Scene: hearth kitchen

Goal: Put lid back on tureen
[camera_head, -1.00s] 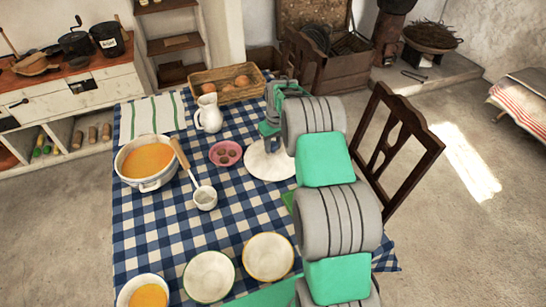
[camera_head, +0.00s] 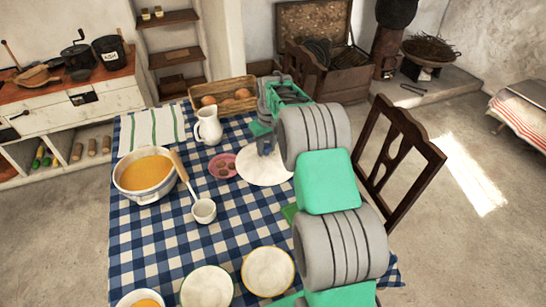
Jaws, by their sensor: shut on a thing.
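The tureen (camera_head: 130,191) is a white pot with orange soup in it, uncovered, at the left of the checked table. The lid (camera_head: 262,174) is a white disc right of the pink dish, at or just above the tablecloth; I cannot tell if it touches. My gripper (camera_head: 265,148) points down over the middle of the lid and is shut on it. The grip point is small and partly hidden by my arm, which also covers the lid's right side.
A ladle (camera_head: 204,211) lies beside the tureen. An egg basket (camera_head: 224,95) is behind. A chair (camera_head: 399,165) stands right.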

